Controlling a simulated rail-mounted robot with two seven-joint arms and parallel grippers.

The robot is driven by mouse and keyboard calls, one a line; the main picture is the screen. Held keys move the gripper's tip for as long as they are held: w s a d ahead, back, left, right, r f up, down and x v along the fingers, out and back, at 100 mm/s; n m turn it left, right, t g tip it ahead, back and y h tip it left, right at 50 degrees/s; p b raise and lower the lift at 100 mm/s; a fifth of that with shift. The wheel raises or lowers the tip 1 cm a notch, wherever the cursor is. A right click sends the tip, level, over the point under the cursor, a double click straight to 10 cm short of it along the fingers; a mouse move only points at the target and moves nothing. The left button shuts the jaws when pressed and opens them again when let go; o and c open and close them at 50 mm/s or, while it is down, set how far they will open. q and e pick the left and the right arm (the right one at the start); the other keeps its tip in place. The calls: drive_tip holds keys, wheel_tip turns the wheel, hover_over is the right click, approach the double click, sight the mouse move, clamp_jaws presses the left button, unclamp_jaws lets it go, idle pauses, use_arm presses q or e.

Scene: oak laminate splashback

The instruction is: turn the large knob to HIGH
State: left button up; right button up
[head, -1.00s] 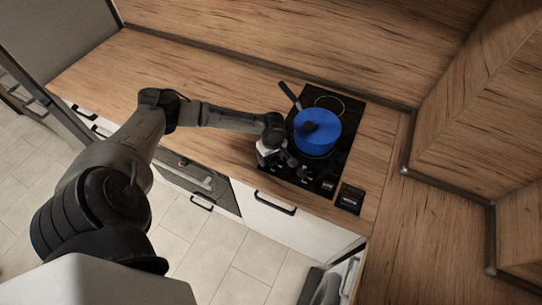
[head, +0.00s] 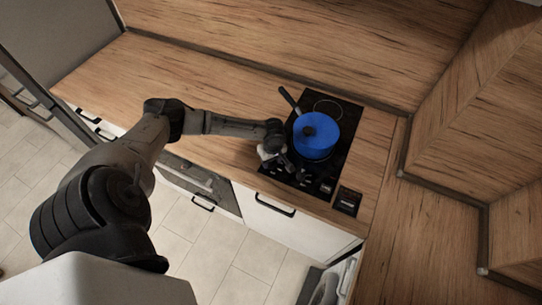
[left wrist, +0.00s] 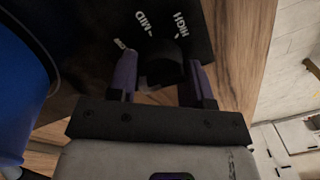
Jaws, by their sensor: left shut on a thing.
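The large knob (left wrist: 163,68) is a dark round knob on a black panel (left wrist: 195,40), seen in the left wrist view. White labels reading MID and HIGH stand beyond it, with another label, partly hidden, to the left. My left gripper (left wrist: 160,78) has its two purple fingers on either side of the knob and is shut on it. Its pointer is too dark to read. In the head view my left gripper (head: 284,163) is at the front left of the black hob (head: 340,152), hiding the knob. My right gripper is not in view.
A blue pot (head: 317,135) with a dark lid knob and a long handle stands on the hob close to my left gripper. It also fills the left edge of the wrist view (left wrist: 20,90). A small black panel (head: 347,201) lies right of the hob. The wooden counter (head: 235,95) is clear.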

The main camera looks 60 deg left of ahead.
use_arm(q)
drive_tip(key=shift+r+m+p, duration=0.3)
drive_tip(key=shift+m+p, duration=1.1)
drive_tip(key=shift+p, duration=1.95)
drive_tip(key=shift+m+p, duration=0.3)
drive_tip(key=shift+p, duration=0.1)
drive_tip(key=m+p, duration=0.1)
drive_tip(key=m, duration=0.1)
drive_tip(key=shift+d+f+m, duration=0.1)
drive_tip(key=shift+f+m, duration=0.05)
drive_tip(key=shift+m, duration=0.25)
drive_tip(key=m+p, duration=0.1)
drive_tip(key=m, duration=0.2)
drive_tip(key=shift+m, duration=0.3)
drive_tip(key=m+p, duration=0.1)
drive_tip(key=m, duration=0.3)
drive_tip(key=shift+f+m+y, duration=0.1)
drive_tip(key=shift+m+y, duration=0.2)
drive_tip(key=m, duration=0.5)
drive_tip(key=shift+d+t, duration=0.1)
drive_tip(key=shift+t, duration=0.3)
drive_tip(key=m, duration=0.4)
drive_tip(key=shift+m, duration=0.4)
drive_tip(key=m+b, duration=0.1)
drive_tip(key=m, duration=0.3)
drive_tip(key=shift+d+m, duration=0.1)
drive_tip(key=shift+m, duration=0.2)
